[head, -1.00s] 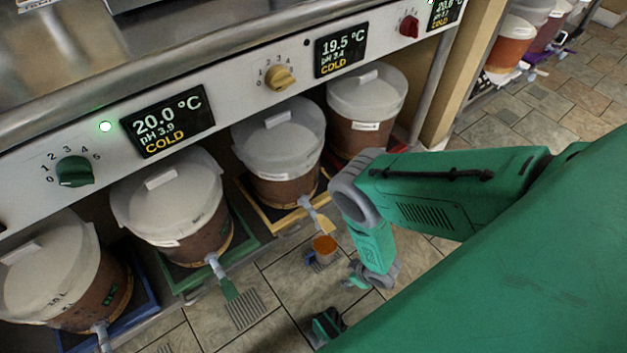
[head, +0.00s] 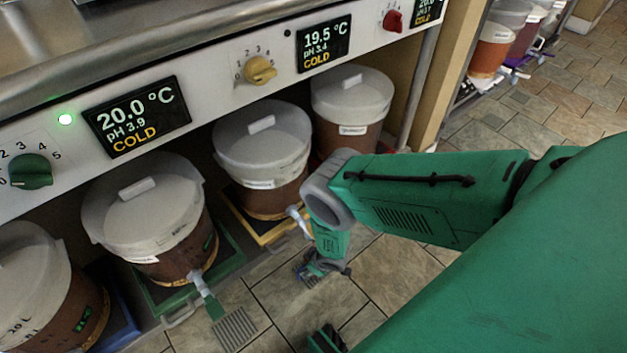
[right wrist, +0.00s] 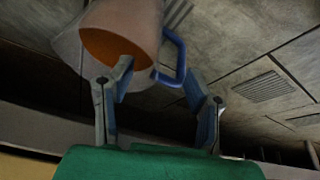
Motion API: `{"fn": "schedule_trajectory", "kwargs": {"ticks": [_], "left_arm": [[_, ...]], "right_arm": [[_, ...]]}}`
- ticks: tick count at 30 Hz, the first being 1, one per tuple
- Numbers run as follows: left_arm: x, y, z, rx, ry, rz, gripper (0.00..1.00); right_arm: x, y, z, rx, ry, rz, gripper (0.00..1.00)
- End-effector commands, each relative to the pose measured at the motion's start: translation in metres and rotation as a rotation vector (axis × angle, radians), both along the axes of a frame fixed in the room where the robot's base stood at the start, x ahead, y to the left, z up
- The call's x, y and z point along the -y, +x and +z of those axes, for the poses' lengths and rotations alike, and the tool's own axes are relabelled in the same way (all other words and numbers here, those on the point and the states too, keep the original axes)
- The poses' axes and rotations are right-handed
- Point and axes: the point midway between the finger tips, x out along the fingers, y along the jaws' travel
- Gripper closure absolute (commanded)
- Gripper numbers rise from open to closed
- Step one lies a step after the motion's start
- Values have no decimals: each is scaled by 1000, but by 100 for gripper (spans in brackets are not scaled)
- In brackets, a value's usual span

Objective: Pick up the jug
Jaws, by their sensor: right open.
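The jug (right wrist: 120,28) shows at the top of the right wrist view, pale with an orange inside and a blue handle (right wrist: 178,58). My right gripper (right wrist: 157,75) is open, its two fingers apart on either side of the handle side of the jug. I cannot tell whether a finger touches it. In the head view my right gripper (head: 311,272) is low over the floor in front of the yellow-trayed bucket, and I cannot make out the jug there behind my arm. My left gripper is not in view.
Lidded buckets of brown liquid stand on coloured trays under a steel counter, including one on a green tray (head: 150,297) and one on a yellow tray (head: 240,220). Their taps, such as the near tap (head: 207,295), stick out over the floor. Tiled floor (head: 390,270) is clear to the right.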

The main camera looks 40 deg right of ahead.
Motion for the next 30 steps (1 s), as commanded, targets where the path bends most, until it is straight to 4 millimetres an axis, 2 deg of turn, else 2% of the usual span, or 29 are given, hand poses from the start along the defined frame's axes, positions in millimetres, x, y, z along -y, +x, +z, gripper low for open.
{"fn": "schedule_trajectory", "kwargs": {"ticks": [1, 3, 11, 14, 15, 30], "left_arm": [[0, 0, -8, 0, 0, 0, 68], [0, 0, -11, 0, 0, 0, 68], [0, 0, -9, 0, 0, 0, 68], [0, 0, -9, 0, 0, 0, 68], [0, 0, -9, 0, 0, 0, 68], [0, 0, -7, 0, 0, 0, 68]], "right_arm": [[0, 2, -9, 1, 0, 0, 55], [-1, 5, -13, 2, 0, 1, 55], [-1, 6, -12, 1, -1, 1, 55], [-1, 6, -12, 1, -1, 1, 87], [-1, 6, -12, 1, -1, 1, 100], [-1, 5, -10, 3, 0, 1, 100]]}}
